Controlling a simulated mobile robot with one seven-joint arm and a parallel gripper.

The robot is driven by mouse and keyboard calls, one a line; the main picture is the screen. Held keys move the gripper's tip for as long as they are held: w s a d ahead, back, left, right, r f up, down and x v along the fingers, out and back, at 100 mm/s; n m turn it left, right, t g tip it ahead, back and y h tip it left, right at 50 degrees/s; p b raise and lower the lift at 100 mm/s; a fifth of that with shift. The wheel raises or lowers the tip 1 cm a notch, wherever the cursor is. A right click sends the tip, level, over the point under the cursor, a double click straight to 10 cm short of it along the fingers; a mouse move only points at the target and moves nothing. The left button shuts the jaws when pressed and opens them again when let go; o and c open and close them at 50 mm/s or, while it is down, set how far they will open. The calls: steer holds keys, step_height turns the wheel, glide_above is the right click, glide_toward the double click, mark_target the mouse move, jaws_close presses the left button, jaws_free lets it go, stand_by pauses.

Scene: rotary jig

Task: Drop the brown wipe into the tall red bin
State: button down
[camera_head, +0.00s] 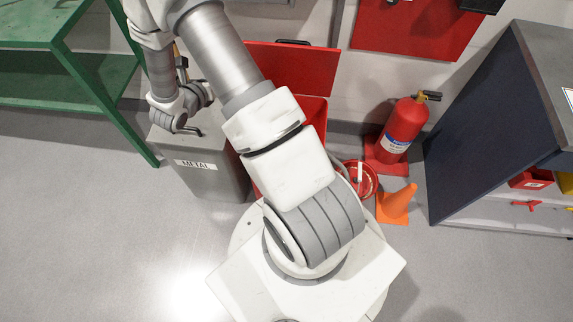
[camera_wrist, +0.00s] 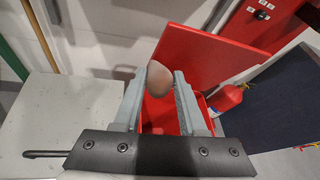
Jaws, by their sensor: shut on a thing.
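The brown wipe (camera_wrist: 158,80) shows in the wrist view as a smooth rounded lump between the fingertips. My gripper (camera_wrist: 160,84) is shut on it. Beyond and below the fingers is the red bin (camera_wrist: 170,116), with its red lid (camera_wrist: 208,55) standing open behind. In the head view the lid (camera_head: 305,66) is raised, and my arm hides much of the bin (camera_head: 315,112). In that view my wrist is at the upper left, above the grey bin, and the fingers and wipe cannot be made out clearly.
The grey bin marked METAL (camera_head: 215,180) stands left of the red bin. A green shelf (camera_head: 75,65) is farther left. A fire extinguisher (camera_head: 404,125), a red bucket (camera_head: 368,182) and an orange cone (camera_head: 397,205) stand right, before a dark cabinet (camera_head: 480,130).

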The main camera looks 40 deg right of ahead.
steer(key=s+d+f+m+g+b, duration=0.3)
steer(key=d+f, duration=0.1)
steer(key=f, duration=0.4)
steer(key=s+d+f+m+g+b, duration=0.3)
steer(key=s+d+f+g, duration=0.1)
steer(key=f, duration=0.5)
steer(key=s+d+f+m+g+b, duration=0.3)
steer(key=d+f+b, duration=0.1)
steer(key=f, duration=0.4)
steer(key=shift+s+d+f+g, duration=0.3)
steer(key=shift+d+g, duration=0.1)
steer(key=shift+d, duration=0.5)
steer(key=shift+c, duration=1.9)
jaws_free()
steer(key=shift+a, duration=0.1)
steer(key=p+v, duration=0.2)
steer(key=v, duration=1.5)
steer(key=shift+a+f, duration=0.25)
steer(key=shift+w, duration=0.1)
